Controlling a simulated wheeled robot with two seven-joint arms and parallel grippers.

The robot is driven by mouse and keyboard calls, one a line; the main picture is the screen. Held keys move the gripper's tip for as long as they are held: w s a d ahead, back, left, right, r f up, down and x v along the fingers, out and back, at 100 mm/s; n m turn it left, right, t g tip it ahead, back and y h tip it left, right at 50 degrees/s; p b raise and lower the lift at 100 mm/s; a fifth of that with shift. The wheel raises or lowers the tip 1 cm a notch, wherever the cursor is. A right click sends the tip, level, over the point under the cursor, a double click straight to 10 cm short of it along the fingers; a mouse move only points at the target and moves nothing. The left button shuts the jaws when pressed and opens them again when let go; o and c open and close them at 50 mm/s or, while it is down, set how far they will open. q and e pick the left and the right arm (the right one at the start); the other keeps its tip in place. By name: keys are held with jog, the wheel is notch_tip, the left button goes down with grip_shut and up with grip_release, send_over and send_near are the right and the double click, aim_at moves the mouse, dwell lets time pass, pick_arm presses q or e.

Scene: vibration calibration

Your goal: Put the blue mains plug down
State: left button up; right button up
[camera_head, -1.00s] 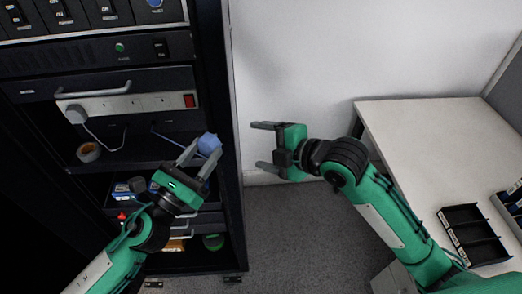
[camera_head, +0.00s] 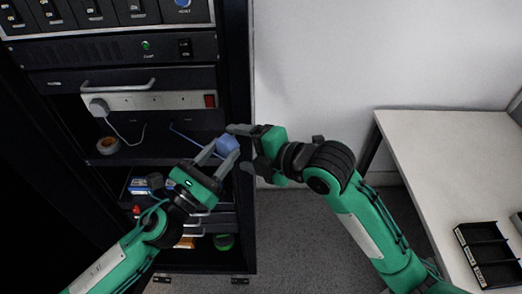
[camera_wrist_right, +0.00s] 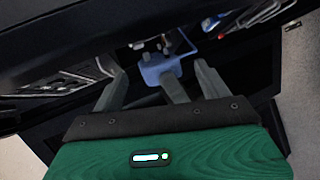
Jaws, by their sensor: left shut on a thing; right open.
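The blue mains plug (camera_head: 228,145) is held at the right side of the open rack, in front of the shelf. My left gripper (camera_head: 217,157) is shut on it from below left. A blue cable (camera_head: 186,134) runs back from near the plug toward the rack. My right gripper (camera_head: 243,148) is open, with its fingers pointing left close to the plug's right side. In the right wrist view, the blue plug (camera_wrist_right: 164,68) shows ahead between the right gripper's fingers (camera_wrist_right: 160,82). I cannot tell whether they touch it.
A white socket strip (camera_head: 140,101) with a white plug (camera_head: 98,106) and a red switch sits above the shelf (camera_head: 150,152). A tape roll (camera_head: 107,145) lies at the shelf's left. A pale table (camera_head: 440,150) with a black tray (camera_head: 487,250) stands at right.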

pick_arm(q)
jog(key=shift+s+d+r, duration=0.1)
jog(key=shift+s+d, duration=0.05)
pick_arm(e)
jog(key=shift+x, duration=1.65)
jog(key=c, duration=1)
pick_arm(q)
jog(key=o, duration=1.1)
jog(key=shift+c, duration=0.2)
